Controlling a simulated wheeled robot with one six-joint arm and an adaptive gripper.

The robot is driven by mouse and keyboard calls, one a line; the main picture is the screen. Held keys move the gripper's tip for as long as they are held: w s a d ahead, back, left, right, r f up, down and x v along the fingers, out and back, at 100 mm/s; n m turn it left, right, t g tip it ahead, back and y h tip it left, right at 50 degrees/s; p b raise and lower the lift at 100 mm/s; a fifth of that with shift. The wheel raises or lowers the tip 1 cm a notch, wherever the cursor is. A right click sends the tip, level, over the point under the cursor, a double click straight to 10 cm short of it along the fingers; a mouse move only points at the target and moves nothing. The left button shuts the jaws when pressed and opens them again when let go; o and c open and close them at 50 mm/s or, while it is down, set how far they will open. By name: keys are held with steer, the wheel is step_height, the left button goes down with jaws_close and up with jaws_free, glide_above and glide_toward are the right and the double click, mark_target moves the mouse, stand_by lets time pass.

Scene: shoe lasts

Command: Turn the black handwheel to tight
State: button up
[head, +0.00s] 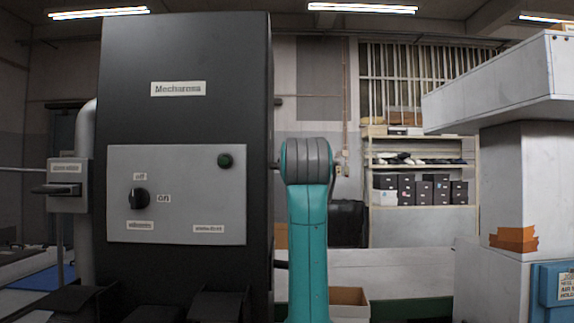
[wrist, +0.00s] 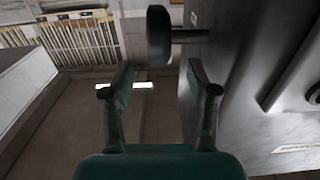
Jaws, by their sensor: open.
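The black handwheel (wrist: 158,36) shows in the wrist view as a dark disc seen nearly edge-on. Its short shaft (wrist: 190,36) runs right to a dark machine wall. My gripper (wrist: 158,74) is open and empty, one finger on each side of the view. The wheel lies beyond the fingertips, roughly in line with the gap between them, and appears clear of both. No marking for tight can be read on it. In the head view my teal arm stands beside the black machine (head: 185,52) and hides the gripper and most or all of the wheel.
The machine wall (wrist: 240,75) is close on my gripper's right. A shelf with boxes (head: 425,190) stands behind. A white machine (head: 515,165) stands at the right.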

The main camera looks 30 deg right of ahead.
steer(key=x, duration=1)
steer(key=shift+w+d+r, duration=0.25)
steer(key=shift+r, duration=0.1)
steer(key=shift+c, duration=0.2)
jaws_close()
